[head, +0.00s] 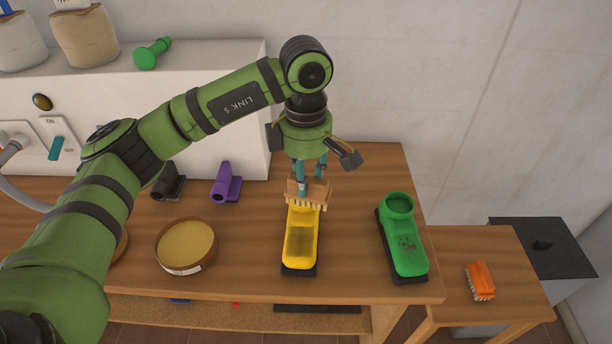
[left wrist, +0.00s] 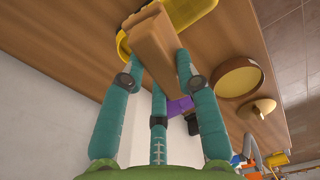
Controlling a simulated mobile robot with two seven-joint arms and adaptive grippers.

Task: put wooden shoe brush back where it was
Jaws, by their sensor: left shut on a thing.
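The wooden shoe brush (head: 318,190), a light brown block with pale bristles, is in my left gripper (head: 306,178). The gripper's teal fingers are shut on it, pointing down. In the head view the brush overlaps the far end of a yellow shoe-shaped object with a dark base (head: 300,240); whether they touch cannot be told. In the left wrist view the brush (left wrist: 158,48) sits between the fingertips, with the yellow object (left wrist: 190,12) beyond it. My right gripper is not in view.
A green shoe-shaped object (head: 402,240) stands to the right, and a round tin (head: 186,246) to the left. Purple (head: 226,186) and black (head: 168,184) items stand behind the tin. An orange brush (head: 481,281) lies on the lower side table (head: 450,250). Bare wood separates the yellow and green objects.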

